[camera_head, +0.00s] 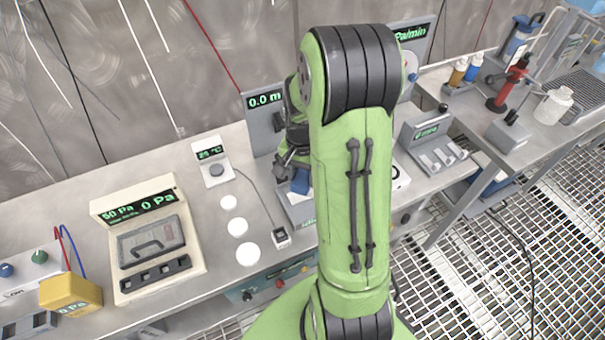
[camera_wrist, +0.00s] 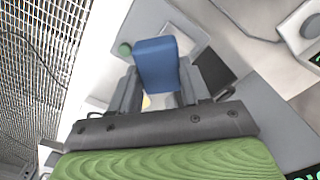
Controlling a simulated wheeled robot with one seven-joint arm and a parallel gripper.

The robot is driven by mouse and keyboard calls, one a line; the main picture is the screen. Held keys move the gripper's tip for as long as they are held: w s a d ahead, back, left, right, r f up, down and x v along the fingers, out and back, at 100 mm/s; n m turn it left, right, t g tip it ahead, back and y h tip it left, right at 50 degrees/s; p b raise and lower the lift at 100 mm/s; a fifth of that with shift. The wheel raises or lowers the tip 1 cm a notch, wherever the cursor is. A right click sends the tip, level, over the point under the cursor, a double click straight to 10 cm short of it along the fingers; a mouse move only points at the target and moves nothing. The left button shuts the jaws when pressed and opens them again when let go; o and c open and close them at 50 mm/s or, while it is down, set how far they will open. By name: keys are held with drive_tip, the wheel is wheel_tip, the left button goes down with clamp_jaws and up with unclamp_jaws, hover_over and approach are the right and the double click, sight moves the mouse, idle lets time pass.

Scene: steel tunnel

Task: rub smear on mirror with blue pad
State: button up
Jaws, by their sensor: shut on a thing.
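My gripper (camera_wrist: 158,85) is shut on a blue pad (camera_wrist: 157,62), which sticks out past the fingertips in the wrist view. In the head view the blue pad (camera_head: 300,181) shows just left of my green arm, above a grey bench instrument (camera_head: 300,212). Behind the pad in the wrist view is a pale grey plate (camera_wrist: 192,36), possibly the mirror; I cannot be sure. I cannot make out a smear. A small yellowish patch shows between the fingers. Whether the pad touches the surface cannot be told. My arm hides much of the instrument.
A display panel reading 0.0 m (camera_head: 263,100) stands behind the gripper. Left are a small 25 °C meter (camera_head: 211,160), several white discs (camera_head: 238,227) and a 50 Pa instrument (camera_head: 150,240). A grey instrument (camera_head: 432,143) stands right of my arm. Grating floor lies at right.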

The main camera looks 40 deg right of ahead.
drive_tip(key=shift+f, duration=0.15)
wheel_tip(320, 180, up, 3)
drive_tip(key=shift+r+p, duration=0.15)
drive_tip(key=shift+p, duration=1.1)
drive_tip(key=shift+d+f, duration=0.1)
drive_tip(key=shift+f, duration=0.1)
